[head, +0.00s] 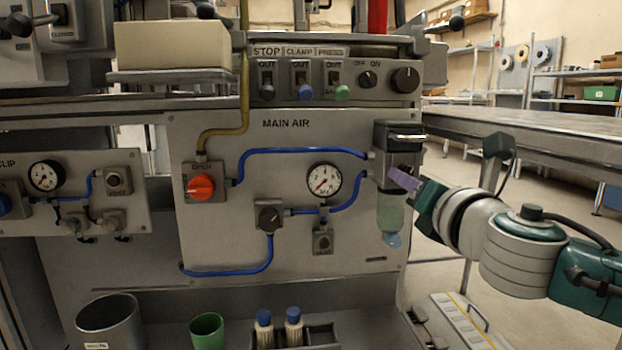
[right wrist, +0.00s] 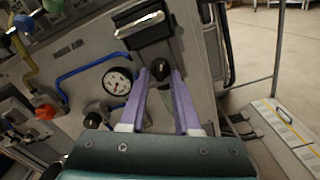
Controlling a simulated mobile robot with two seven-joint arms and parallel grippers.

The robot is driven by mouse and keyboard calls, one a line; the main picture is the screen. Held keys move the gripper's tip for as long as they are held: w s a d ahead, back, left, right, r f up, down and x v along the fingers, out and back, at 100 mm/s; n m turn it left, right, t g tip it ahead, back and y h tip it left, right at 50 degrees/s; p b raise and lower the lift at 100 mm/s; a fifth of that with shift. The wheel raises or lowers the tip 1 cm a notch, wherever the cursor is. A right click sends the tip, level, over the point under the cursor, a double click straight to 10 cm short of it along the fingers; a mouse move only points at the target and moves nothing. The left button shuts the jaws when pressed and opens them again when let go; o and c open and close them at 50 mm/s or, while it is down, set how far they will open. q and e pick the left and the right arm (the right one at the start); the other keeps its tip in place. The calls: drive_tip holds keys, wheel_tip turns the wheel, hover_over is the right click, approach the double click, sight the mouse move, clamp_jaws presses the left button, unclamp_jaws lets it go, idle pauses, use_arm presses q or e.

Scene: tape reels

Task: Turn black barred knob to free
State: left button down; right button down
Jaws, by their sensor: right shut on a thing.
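A black knob (right wrist: 160,68) sits on the front of the grey filter unit (head: 388,140) at the right end of the MAIN AIR panel. My right gripper (head: 398,178) reaches it from the right. In the right wrist view, its two purple fingers (right wrist: 160,80) stand on either side of the knob and are shut on it. In the head view the fingers hide part of the knob, and any marking by it is not readable. A clear bowl with a blue end hangs below. My left gripper is not in view.
The panel also carries a red knob (head: 200,188), a pressure gauge (head: 323,181), another black knob (head: 269,216) and blue hoses. Below stand a grey bin (head: 108,318), a green cup (head: 207,331) and blue-capped bottles (head: 264,330).

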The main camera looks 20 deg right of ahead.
drive_tip(key=shift+a+r+m, duration=0.1)
drive_tip(key=shift+r+m, duration=0.05)
drive_tip(key=shift+m, duration=1.95)
drive_tip(key=shift+a+r+m, duration=0.1)
drive_tip(key=shift+r+m, duration=0.05)
drive_tip(key=shift+m, duration=1.95)
drive_tip(key=shift+a+r+m, duration=0.1)
drive_tip(key=shift+r+m, duration=0.05)
drive_tip(key=shift+m, duration=1.95)
drive_tip(key=c, duration=0.6)
unclamp_jaws()
drive_tip(key=shift+d, duration=0.1)
drive_tip(key=shift+c, duration=0.2)
